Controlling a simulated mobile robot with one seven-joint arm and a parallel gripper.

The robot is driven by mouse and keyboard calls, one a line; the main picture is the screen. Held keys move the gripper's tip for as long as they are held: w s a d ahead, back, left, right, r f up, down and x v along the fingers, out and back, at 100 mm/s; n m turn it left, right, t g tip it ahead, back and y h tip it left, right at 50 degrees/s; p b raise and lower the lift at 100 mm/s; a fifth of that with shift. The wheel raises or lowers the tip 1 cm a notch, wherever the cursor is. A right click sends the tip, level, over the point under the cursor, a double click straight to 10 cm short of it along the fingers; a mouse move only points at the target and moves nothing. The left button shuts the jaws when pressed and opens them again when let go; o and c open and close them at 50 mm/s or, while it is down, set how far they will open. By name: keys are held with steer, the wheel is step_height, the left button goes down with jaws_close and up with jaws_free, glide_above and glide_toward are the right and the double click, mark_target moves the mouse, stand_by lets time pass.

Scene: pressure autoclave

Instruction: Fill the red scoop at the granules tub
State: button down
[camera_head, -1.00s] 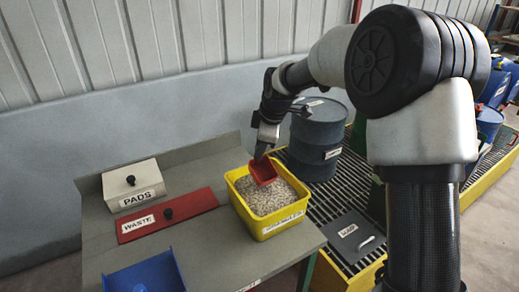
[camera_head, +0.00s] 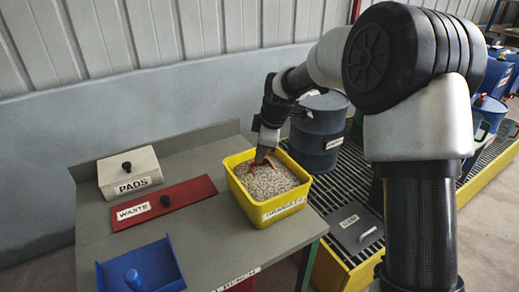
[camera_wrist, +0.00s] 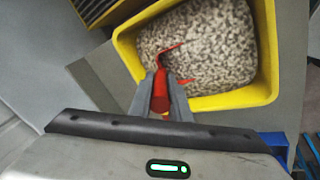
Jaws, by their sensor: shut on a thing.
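The yellow granules tub (camera_head: 239,195) stands at the right end of the grey bench and is nearly full of pale granules (camera_head: 272,181). My gripper (camera_head: 262,157) is over the tub's back part, pointing down. It is shut on the handle of the red scoop (camera_head: 266,164). In the wrist view my gripper (camera_wrist: 160,103) grips the red handle, and the red scoop (camera_wrist: 165,62) has its bowl mostly sunk in the granules (camera_wrist: 195,45); only thin red edges show. The tub's yellow rim (camera_wrist: 125,48) surrounds it, apart from the fingers. How much the scoop holds is hidden.
Left on the bench are a white PADS box (camera_head: 118,170), a red WASTE lid (camera_head: 185,198) and a blue dustpan-like tray (camera_head: 155,262). A dark blue drum (camera_head: 318,130) stands close behind the tub, on a grating (camera_head: 345,190).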

steer(key=shift+s+d+r+b, duration=0.1)
steer(key=shift+s+d+b, duration=0.2)
steer(key=shift+s+d, duration=0.35)
steer(key=shift+s+d+f+b, duration=0.1)
steer(key=shift+s+d+b, duration=0.25)
steer(key=shift+s, duration=0.5)
steer(key=shift+s+d+r+b, duration=0.1)
steer(key=shift+s+d+b, duration=0.15)
steer(key=shift+s+d, duration=0.4)
steer(key=shift+a+r+p, duration=0.2)
steer(key=shift+r+p, duration=0.1)
steer(key=shift+p, duration=0.25)
steer(key=shift+w+a+g+p, duration=0.2)
steer(key=shift+g+p, duration=0.1)
steer(key=shift+p, duration=0.6)
steer(key=shift+h+p, duration=0.3)
steer(key=shift+w+a+r+g+p, duration=0.1)
steer(key=shift+w+g+p, duration=0.2)
steer(key=shift+p, duration=0.55)
steer(key=p, duration=0.2)
steer(key=w+g+h+p, duration=0.1)
steer(key=p, duration=0.1)
steer(key=shift+a+r+p, duration=0.2)
steer(key=shift+a+p, duration=0.15)
